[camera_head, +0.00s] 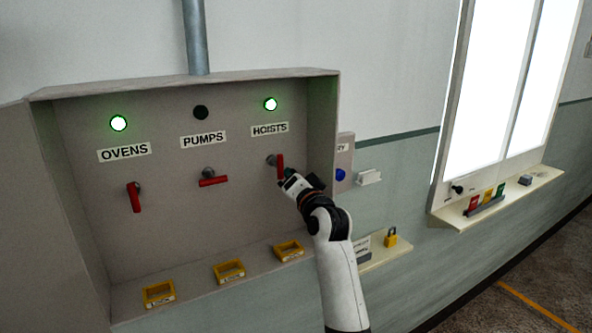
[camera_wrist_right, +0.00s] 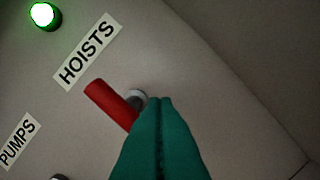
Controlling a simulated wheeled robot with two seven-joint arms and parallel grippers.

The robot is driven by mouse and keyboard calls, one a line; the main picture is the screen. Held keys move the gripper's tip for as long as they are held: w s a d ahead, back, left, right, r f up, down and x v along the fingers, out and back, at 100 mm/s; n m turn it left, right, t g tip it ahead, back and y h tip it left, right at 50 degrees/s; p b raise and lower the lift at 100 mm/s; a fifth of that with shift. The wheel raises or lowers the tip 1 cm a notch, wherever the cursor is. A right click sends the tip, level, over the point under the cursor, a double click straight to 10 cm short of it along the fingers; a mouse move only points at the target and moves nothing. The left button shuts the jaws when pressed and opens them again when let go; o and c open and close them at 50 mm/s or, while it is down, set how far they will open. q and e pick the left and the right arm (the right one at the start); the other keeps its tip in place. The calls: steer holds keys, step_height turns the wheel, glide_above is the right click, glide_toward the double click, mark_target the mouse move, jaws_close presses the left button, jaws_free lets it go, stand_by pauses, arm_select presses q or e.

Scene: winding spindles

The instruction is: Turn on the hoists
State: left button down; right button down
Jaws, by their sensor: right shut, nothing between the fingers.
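A grey panel box (camera_head: 230,115) on the wall carries three red handles under lamps. The HOISTS handle (camera_head: 280,166) points downward, and the HOISTS lamp (camera_head: 270,104) above it glows green. My right gripper (camera_head: 286,180) is shut and empty at the HOISTS handle, covering its lower end. In the right wrist view, the closed green fingertips (camera_wrist_right: 161,100) overlap one end of the red handle (camera_wrist_right: 110,104); whether they touch it I cannot tell. The lit HOISTS lamp (camera_wrist_right: 44,15) also shows there. My left gripper is not in view.
The OVENS handle (camera_head: 134,197) points down under a lit green lamp (camera_head: 118,123). The PUMPS handle (camera_head: 213,181) lies sideways under a dark lamp (camera_head: 200,112). Several yellow holders line the box's lower ledge. A shelf with a padlock (camera_head: 390,237) stands right of my arm.

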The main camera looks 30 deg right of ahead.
steer(key=s+f+b, duration=0.1)
steer(key=s+b, duration=0.2)
steer(key=s, duration=0.8)
steer(key=shift+s+a+b, duration=0.35)
steer(key=shift+s+a, duration=0.05)
steer(key=shift+f, duration=0.2)
